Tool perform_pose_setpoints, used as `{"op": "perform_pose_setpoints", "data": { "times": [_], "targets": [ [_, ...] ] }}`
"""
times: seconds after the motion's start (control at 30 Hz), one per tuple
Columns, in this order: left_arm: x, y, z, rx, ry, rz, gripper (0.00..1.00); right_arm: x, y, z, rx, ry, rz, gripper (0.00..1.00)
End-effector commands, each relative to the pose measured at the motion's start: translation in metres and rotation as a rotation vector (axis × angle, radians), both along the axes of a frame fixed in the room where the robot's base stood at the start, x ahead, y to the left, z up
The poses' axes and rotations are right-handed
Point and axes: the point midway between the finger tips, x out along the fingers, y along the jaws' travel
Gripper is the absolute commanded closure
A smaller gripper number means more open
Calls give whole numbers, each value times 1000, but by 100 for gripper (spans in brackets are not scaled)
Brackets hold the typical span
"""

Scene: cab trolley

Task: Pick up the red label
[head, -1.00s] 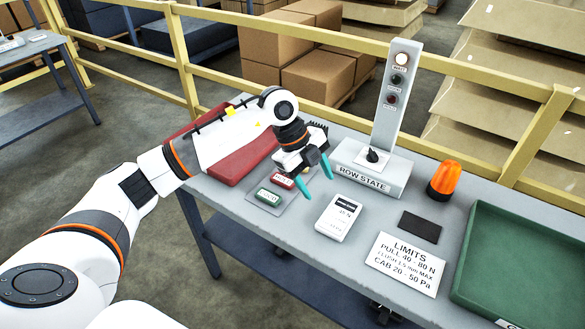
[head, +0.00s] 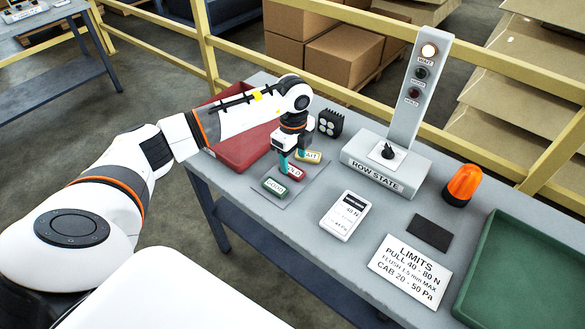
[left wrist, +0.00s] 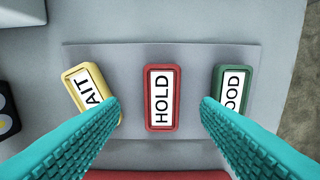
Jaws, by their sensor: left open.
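The red label (head: 290,173), marked HOLD, lies on a grey plate on the table, between a yellow label (head: 308,157) and a green label (head: 274,186). In the left wrist view the red label (left wrist: 162,98) is in the middle, with the yellow label (left wrist: 90,95) to its left and the green label (left wrist: 236,97) to its right. My left gripper (head: 290,159) points down over the plate. In the left wrist view its open teal fingers (left wrist: 160,112) stand apart on either side of the red label, with nothing between them touching it. My right gripper is not in view.
A red tray (head: 235,152) lies behind my left arm. A black block (head: 330,122), the ROW STATE post (head: 380,178), a white meter (head: 346,216), an orange beacon (head: 464,185), a LIMITS card (head: 409,271) and a green tray (head: 530,262) stand across the table.

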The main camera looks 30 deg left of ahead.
Motion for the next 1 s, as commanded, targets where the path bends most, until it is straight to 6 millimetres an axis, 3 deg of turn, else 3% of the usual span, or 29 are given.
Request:
{"op": "perform_pose_setpoints", "data": {
  "times": [0.2,0.47,0.77,1.0],
  "targets": [
    [-2,1,-27,-2,1,-1,43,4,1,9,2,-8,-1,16],
    [-2,1,-32,-1,0,-2,43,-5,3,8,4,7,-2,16],
    [-2,1,-31,-1,0,-1,89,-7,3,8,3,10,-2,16],
    [-2,1,-31,-1,-1,-1,91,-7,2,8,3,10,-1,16]
  ]
}}
